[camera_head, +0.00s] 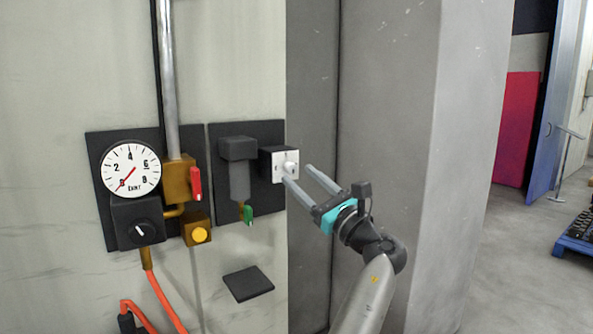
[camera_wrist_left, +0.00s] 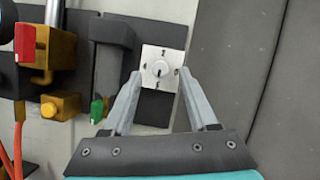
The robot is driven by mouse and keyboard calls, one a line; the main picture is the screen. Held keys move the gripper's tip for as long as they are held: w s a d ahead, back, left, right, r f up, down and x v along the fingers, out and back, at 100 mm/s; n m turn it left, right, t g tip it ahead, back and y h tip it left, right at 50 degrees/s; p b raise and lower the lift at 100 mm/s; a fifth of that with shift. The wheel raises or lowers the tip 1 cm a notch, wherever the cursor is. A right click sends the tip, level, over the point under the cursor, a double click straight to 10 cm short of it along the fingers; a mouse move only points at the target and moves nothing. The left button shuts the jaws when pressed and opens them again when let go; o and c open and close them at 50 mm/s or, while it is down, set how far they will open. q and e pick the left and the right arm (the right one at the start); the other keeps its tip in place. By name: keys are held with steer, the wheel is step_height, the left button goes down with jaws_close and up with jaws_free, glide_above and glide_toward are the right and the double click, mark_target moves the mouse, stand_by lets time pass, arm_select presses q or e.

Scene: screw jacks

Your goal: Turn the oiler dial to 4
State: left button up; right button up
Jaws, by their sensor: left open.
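The oiler dial (camera_head: 290,168) is a small round light knob on a square white plate, fixed to a dark box on the wall panel. In the left wrist view the knob (camera_wrist_left: 158,70) has a short dark mark and small markings around it, too small to read. My left gripper (camera_head: 297,174) is open and empty, in front of the plate. In the left wrist view its fingertips (camera_wrist_left: 161,76) stand left and right of the knob, over the plate's lower part. I cannot tell whether they touch anything. My right gripper is not in view.
Left of the dial are a grey oiler cylinder (camera_head: 239,178) with a green tap (camera_head: 248,214), a red lever (camera_head: 195,184), a yellow button (camera_head: 199,235), a round gauge (camera_head: 131,169) and a black knob (camera_head: 139,230). A grey wall (camera_head: 390,130) stands close on the right.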

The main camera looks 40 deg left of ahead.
mark_target(290, 168)
arm_select(q)
steer(key=shift+x, duration=1.3)
steer(key=shift+c, duration=0.3)
jaws_close()
